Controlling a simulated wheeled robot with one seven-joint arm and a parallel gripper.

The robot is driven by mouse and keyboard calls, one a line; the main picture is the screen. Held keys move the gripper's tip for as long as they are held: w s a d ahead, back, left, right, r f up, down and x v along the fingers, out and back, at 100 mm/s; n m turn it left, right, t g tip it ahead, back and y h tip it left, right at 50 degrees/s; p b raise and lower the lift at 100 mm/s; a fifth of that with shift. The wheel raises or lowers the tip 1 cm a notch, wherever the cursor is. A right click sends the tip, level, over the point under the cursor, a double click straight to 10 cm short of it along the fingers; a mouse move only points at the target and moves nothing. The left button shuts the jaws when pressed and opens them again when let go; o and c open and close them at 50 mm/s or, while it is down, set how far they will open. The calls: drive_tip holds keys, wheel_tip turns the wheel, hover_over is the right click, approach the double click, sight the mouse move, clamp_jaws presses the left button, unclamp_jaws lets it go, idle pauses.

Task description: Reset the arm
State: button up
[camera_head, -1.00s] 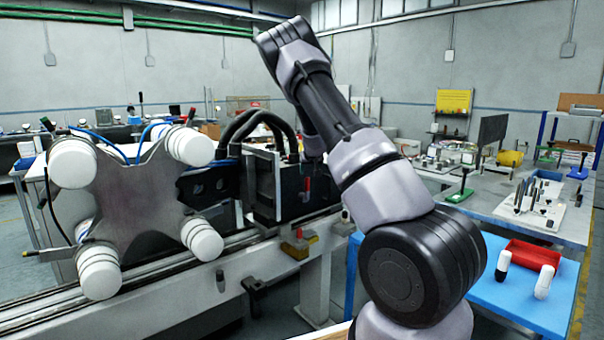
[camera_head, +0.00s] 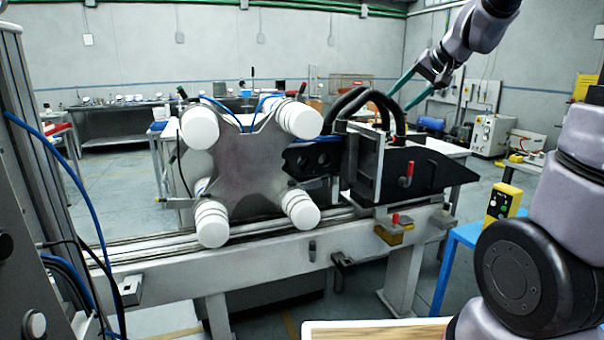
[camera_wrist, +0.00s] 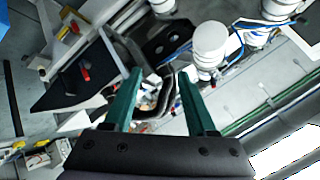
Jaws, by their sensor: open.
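My gripper (camera_head: 399,100) is in the upper right of the head view, raised above the black end of the machine. Its two teal fingers are apart, pointing down and left, with nothing held between them. In the wrist view my gripper (camera_wrist: 160,73) also shows its fingers spread, with black hoses visible beyond the gap. The machine carries an X-shaped metal plate (camera_head: 245,165) with several white rollers, left of my gripper in the head view. One white roller (camera_wrist: 210,45) shows beyond the right finger in the wrist view. My gripper appears apart from the machine.
The machine's rail (camera_head: 160,260) crosses the head view. Black curved hoses (camera_head: 365,100) rise near my gripper. A black wedge-shaped part (camera_head: 440,170) lies below it. A yellow control box (camera_head: 502,203) stands at right by a blue table (camera_head: 466,234). A wooden edge (camera_head: 375,333) is at bottom.

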drive_tip(key=s+a+g+h, duration=0.1)
drive_tip(key=s+h, duration=0.2)
drive_tip(key=s, duration=2)
drive_tip(key=shift+f+m, duration=0.3)
